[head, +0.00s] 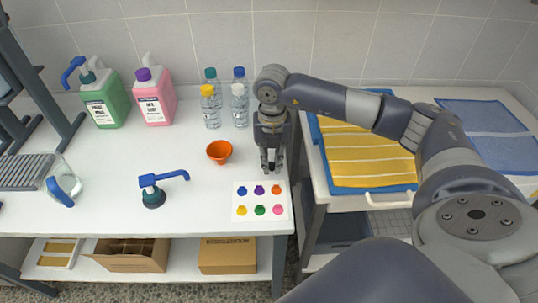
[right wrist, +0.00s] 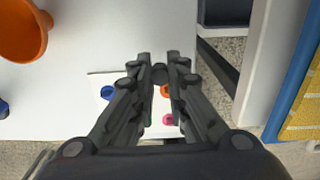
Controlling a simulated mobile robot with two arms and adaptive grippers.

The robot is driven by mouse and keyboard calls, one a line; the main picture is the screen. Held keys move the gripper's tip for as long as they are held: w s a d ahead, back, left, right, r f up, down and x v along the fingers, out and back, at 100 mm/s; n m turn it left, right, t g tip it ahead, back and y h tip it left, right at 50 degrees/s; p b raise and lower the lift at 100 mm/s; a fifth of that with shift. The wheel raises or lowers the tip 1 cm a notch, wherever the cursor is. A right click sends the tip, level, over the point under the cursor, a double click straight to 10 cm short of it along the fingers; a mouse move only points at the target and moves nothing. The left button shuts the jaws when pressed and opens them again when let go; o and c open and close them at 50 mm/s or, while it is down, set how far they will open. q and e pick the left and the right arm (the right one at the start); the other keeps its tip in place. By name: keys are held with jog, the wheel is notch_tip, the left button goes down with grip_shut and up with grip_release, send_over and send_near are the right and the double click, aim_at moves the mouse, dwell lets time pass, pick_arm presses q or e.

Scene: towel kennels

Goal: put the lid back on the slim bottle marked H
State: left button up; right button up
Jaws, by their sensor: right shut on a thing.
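My right gripper (head: 270,170) points down just behind the sheet of coloured pieces, at the table's right side. In the right wrist view its fingertips (right wrist: 160,70) close on a small dark round thing (right wrist: 160,73), perhaps a lid; the fingers hide part of it. Several clear slim bottles stand at the back, left of this gripper. The front right bottle (head: 239,107) has a pale top, and I cannot tell if it is capped. The others have a yellow cap (head: 207,90), a teal cap (head: 210,73) and a blue cap (head: 239,72). No H is readable. My left gripper is out of view.
An orange funnel (head: 219,151) is left of my right gripper. A white sheet (head: 250,200) bears several small coloured pieces. A cart with towels (head: 355,150) stands right, across a gap.

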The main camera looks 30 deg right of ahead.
jog(key=s+a, duration=0.1)
jog(key=s, duration=0.2)
jog(key=s+a+b, duration=0.1)
jog(key=s+a, duration=0.1)
jog(key=s, duration=0.2)
jog(key=s+a+r, duration=0.1)
jog(key=s, duration=0.2)
jog(key=shift+s+a+b, duration=0.35)
